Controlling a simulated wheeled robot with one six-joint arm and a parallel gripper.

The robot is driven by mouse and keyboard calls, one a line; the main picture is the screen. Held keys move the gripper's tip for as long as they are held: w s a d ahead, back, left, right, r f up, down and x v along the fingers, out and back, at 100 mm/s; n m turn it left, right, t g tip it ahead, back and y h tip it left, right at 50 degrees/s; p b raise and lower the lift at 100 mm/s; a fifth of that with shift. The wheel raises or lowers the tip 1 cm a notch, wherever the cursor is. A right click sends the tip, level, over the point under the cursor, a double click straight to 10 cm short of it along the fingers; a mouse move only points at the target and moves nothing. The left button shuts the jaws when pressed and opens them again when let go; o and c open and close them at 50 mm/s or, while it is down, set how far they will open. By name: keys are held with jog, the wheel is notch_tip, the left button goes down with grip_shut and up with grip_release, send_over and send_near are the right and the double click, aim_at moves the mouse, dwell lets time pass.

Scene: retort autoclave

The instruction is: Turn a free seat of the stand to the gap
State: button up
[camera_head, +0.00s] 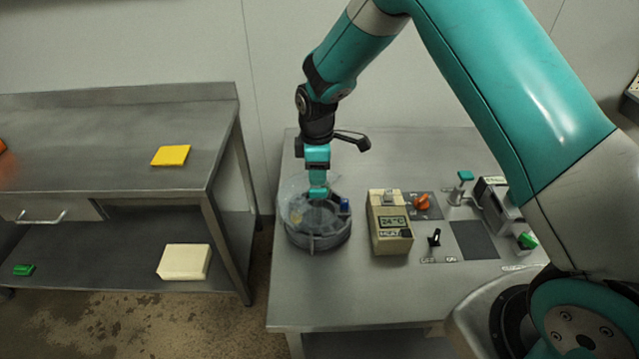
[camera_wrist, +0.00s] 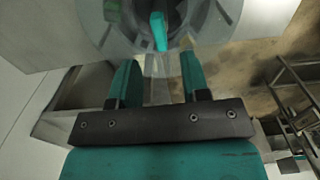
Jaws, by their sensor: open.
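The stand (camera_head: 325,243) is a round grey carousel with seats split by dividers, on the steel table. A clear cover (camera_head: 291,191) lies over part of it. A blue piece (camera_head: 345,205) shows at its right side, and a yellowish piece (camera_head: 297,217) shows dimly through the cover. My gripper (camera_head: 318,188) points down over the stand's middle. In the wrist view my gripper (camera_wrist: 158,72) is open, with nothing between its fingers. A teal handle (camera_wrist: 158,30) on the stand lies just beyond the fingertips. I cannot make out the gap or which seats are free.
Right of the stand is a beige device (camera_head: 389,225) reading 24 °C, then a panel with an orange knob (camera_head: 422,202) and a black lever (camera_head: 434,238). A left bench (camera_head: 110,155) holds a yellow pad (camera_head: 171,155). The table's front strip is clear.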

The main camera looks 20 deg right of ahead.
aim_at(318, 190)
notch_tip(318, 190, down, 6)
jog(key=shift+f+p, duration=0.2)
jog(key=shift+p, duration=0.45)
jog(key=shift+c, duration=0.2)
grip_shut()
jog(key=shift+d, duration=0.25)
jog(key=shift+a, duration=0.2)
